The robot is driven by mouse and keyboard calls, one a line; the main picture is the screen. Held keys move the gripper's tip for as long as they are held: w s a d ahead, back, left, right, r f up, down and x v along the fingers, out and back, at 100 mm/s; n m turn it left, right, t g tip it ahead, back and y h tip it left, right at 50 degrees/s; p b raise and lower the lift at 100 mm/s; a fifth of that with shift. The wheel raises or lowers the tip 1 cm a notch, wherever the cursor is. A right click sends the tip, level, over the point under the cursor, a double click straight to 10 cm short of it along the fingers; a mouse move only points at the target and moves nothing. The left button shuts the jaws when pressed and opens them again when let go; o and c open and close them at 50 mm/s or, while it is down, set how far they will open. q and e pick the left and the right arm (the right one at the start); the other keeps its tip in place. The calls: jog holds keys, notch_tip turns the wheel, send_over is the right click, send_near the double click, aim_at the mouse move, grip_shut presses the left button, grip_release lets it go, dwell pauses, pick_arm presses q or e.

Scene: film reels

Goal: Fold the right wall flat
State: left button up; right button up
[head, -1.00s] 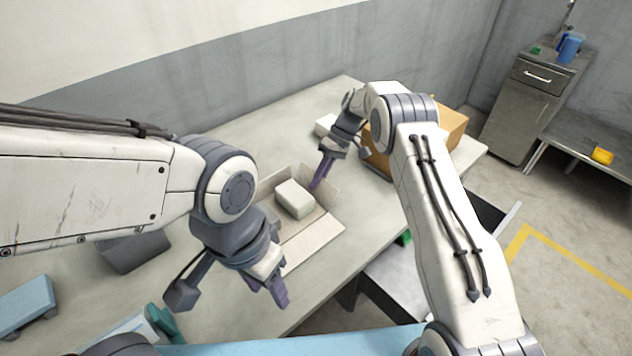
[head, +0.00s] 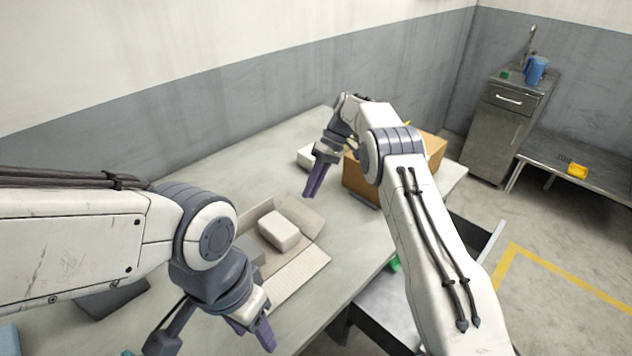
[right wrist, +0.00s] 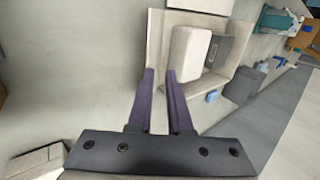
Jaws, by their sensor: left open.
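The open cardboard box (head: 302,268) lies on the table with a pale block (head: 279,229) inside. Its near flap is spread flat on the table. The back left wall (head: 254,217) stands up. The wall at the right (head: 305,214) slopes outward; I cannot tell whether it is fully flat. My right gripper (head: 312,190) is above and behind this wall, apart from it, open and empty. The right wrist view shows its fingers (right wrist: 160,74) with a gap, beside the box (right wrist: 154,38) and block (right wrist: 189,55). My left gripper (head: 254,342) is open, in front and left of the box.
A brown carton (head: 362,185) and a small white box (head: 306,156) stand behind the box on the table (head: 215,185). Open tabletop lies behind and left of the box.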

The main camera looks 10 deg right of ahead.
jog(key=shift+v, duration=1.7)
jog(key=shift+s, duration=0.1)
jog(key=s+a+r+h, duration=0.2)
jog(key=s+a+r, duration=0.2)
jog(key=a+r, duration=0.35)
jog(key=s+a+r+t+h, duration=0.1)
jog(key=s+a+r, duration=0.15)
jog(key=s, duration=0.35)
jog(key=s+a+r+t, duration=0.1)
jog(key=s+a, duration=0.2)
jog(key=s, duration=0.4)
jog(key=s+d+f+t+h, duration=0.1)
jog(key=s+d+f, duration=0.1)
jog(key=s, duration=0.9)
jog(key=s+d+f+t, duration=0.1)
jog(key=s+d, duration=0.3)
jog(key=s, duration=0.8)
jog(key=shift+d+f+h, duration=0.35)
jog(key=shift+f+h, duration=0.05)
jog(key=shift+f, duration=0.1)
